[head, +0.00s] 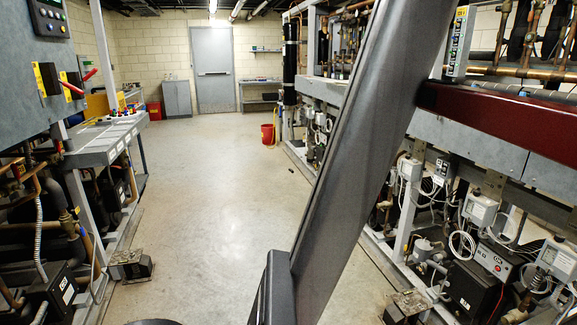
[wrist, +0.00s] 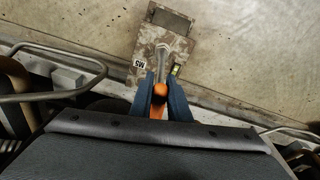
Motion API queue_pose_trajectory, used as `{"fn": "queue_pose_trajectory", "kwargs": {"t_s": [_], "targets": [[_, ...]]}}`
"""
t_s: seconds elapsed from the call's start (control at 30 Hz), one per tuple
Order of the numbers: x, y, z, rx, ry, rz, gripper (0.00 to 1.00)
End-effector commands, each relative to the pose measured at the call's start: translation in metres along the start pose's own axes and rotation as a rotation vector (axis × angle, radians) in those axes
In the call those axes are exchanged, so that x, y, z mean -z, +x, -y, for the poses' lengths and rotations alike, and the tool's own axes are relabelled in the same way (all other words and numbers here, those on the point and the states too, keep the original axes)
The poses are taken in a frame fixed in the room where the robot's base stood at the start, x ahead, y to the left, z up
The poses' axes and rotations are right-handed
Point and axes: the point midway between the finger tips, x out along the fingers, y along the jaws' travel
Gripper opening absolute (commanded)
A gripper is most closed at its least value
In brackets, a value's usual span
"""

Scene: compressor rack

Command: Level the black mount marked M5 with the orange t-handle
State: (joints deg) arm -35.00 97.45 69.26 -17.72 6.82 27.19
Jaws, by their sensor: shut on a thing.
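In the wrist view, my gripper (wrist: 161,80) has blue fingers closed around the orange t-handle (wrist: 157,105). A grey metal shaft runs from the handle up over the mount. The mount marked M5 (wrist: 150,45) has a worn, brown-spotted top plate and a dark block showing at its far end. Its white M5 label is left of the shaft. A small yellow-green vial sits right of the shaft; its bubble is too small to read. I cannot tell how the shaft's tip meets the mount. My gripper does not show in the head view.
In the head view, a similar mount (head: 130,265) stands at the left rack's foot and another (head: 405,305) at the right rack's foot. The floor (head: 210,190) between the racks is clear. A red bucket (head: 268,134) stands farther back. A bent pipe (wrist: 60,93) lies left of my gripper.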

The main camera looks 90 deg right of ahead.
Motion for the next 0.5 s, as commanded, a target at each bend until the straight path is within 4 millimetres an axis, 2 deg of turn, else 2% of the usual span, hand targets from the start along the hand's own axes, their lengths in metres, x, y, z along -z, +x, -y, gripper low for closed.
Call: {"fn": "queue_pose_trajectory", "kwargs": {"t_s": [0.27, 0.5], "targets": [[-0.0040, 0.0013, -0.0006, -0.003, 0.018, 0.006, 0.00], [-0.0045, 0.0002, -0.0002, -0.017, 0.130, 0.007, 0.00]]}}
